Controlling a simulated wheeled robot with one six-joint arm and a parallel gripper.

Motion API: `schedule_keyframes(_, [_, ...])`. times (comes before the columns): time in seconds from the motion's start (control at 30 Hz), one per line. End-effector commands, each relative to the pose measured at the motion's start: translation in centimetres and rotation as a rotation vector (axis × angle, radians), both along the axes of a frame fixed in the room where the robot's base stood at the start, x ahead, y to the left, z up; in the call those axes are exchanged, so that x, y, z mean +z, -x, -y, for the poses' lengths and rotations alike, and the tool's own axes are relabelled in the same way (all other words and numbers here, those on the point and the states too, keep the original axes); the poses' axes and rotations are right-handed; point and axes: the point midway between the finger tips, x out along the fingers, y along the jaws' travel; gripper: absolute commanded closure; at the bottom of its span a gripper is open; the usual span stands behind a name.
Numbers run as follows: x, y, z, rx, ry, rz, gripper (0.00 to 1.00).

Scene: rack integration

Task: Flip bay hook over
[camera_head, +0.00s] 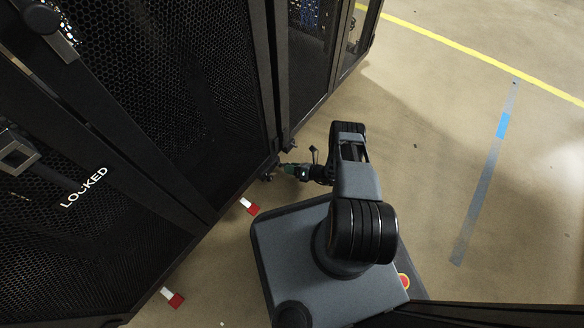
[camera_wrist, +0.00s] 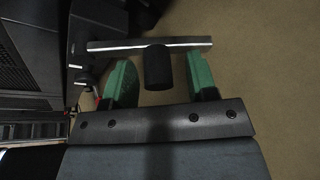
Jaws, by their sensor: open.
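What looks like the bay hook is a flat dark bar with a bright edge (camera_wrist: 190,42), lying across the upper part of the wrist view. Its left end meets dark hardware at the rack's side. A short black cylinder (camera_wrist: 157,70) sits at the bar's middle, between my fingers. My gripper (camera_wrist: 160,66) is open, with one green finger on each side of the cylinder and a visible gap to both. In the head view my gripper (camera_head: 292,171) is low beside the rack's bottom corner, and the hook is too small to make out there.
Black mesh rack doors (camera_head: 180,80) fill the left; one reads LOCKED (camera_head: 84,187). Red-and-white floor markers (camera_head: 249,206) lie along the rack's foot. Open floor (camera_head: 440,150) with blue and yellow tape lies to the right.

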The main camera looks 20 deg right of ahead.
Motion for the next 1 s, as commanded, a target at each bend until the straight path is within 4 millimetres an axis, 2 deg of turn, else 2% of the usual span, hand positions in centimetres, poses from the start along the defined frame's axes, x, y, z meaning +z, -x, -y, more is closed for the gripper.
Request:
schedule_keyframes(0.13, [0.01,0.00,-0.15,0.003,0.000,0.000,0.48])
schedule_keyframes(0.67, [0.02,0.00,0.07,-0.001,0.000,0.000,0.99])
schedule_keyframes(1.0, [0.11,0.02,0.35,-0.005,0.009,0.005,1.00])
